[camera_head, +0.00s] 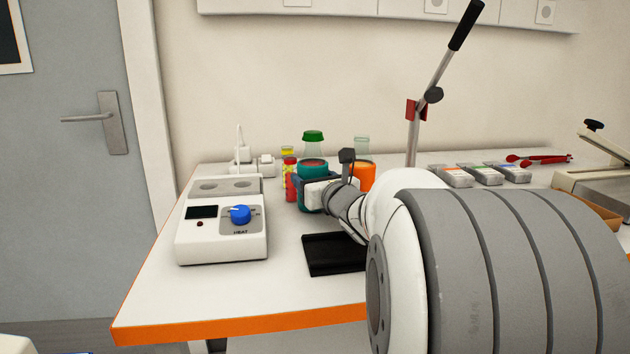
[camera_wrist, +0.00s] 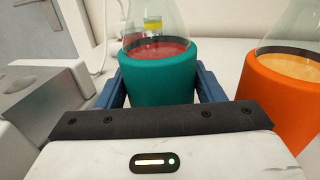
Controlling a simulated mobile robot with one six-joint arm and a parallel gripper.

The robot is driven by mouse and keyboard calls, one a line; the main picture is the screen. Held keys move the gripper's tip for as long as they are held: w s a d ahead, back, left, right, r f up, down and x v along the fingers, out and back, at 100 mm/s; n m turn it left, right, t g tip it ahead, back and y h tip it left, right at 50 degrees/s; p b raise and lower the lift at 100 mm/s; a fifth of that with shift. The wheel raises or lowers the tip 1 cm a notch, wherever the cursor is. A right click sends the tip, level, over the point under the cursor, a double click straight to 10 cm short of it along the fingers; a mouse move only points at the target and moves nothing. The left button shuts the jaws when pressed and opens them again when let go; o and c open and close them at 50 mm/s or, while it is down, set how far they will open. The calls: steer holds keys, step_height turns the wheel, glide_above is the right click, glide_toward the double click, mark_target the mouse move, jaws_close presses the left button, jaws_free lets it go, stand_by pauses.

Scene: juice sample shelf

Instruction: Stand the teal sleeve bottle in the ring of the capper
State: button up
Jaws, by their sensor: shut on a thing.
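The teal sleeve bottle (camera_head: 316,172) is clear glass with red liquid inside and what looks like a green cap on top. It is upright at the back of the table, and it also shows in the wrist view (camera_wrist: 158,82). My gripper (camera_wrist: 156,92) is shut on its sleeve, with one blue finger on each side. I cannot tell whether the bottle's base touches the table. The capper (camera_head: 413,135) stands at the back, right of the bottle, with a raised black-handled lever. My arm hides its lower part and its ring.
An orange sleeve bottle (camera_head: 367,174) stands close on the right of the teal one. A red container (camera_head: 290,180) is close on its left. A white heater (camera_head: 222,235) stands front left. A black tray (camera_head: 333,254) lies in front. Several labelled boxes (camera_head: 484,174) lie at right.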

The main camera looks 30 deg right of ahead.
mark_target(317, 166)
steer(key=shift+r+p, duration=0.55)
steer(key=shift+r, duration=1.3)
steer(key=shift+w+a, duration=0.1)
steer(key=shift+a, duration=0.05)
